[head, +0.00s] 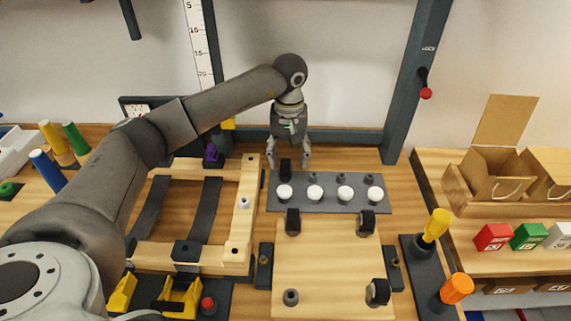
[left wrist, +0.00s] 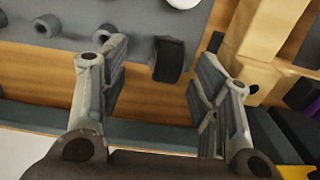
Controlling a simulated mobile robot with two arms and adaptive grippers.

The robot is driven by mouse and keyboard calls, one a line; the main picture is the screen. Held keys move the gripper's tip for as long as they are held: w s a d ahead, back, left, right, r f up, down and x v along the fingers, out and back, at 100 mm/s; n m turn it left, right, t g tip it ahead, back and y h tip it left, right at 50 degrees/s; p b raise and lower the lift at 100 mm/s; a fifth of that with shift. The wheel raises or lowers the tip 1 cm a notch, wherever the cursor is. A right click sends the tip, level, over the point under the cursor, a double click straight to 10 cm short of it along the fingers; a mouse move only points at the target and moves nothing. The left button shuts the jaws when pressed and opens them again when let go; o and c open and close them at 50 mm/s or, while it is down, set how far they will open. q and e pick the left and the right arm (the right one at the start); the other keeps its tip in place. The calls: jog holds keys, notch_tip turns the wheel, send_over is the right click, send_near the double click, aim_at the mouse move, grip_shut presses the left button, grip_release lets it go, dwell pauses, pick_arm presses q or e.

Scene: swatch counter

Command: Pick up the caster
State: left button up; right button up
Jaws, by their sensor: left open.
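A black caster (head: 286,168) stands at the back left of a dark grey plate (head: 327,206). My left gripper (head: 288,162) hangs over it from behind, pointing down, with its fingers apart. No contact is visible. Three more casters stand at corners of a wooden board: back left (head: 293,222), back right (head: 365,223) and front right (head: 378,291). The front left corner has a round grey socket (head: 291,297). My right gripper does not show.
White round-topped pieces (head: 315,192) and grey round fittings (head: 341,178) stand on the plate. A wooden frame (head: 244,210) lies to the left. Yellow (head: 437,224) and orange (head: 456,288) handles stand to the right. A dark post (head: 410,85) rises behind.

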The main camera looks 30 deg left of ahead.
aim_at(285, 171)
pick_arm(q)
jog(key=shift+a+f, duration=0.1)
jog(key=shift+f, duration=0.6)
jog(key=f, duration=0.1)
jog(key=f+p, duration=0.2)
jog(key=shift+s+a+f, duration=0.15)
jog(key=shift+a, duration=0.1)
jog(key=shift+f, duration=0.6)
jog(key=c, duration=1.1)
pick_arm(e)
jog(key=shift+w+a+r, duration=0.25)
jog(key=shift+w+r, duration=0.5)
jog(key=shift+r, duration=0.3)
pick_arm(q)
jog(key=shift+r, duration=0.1)
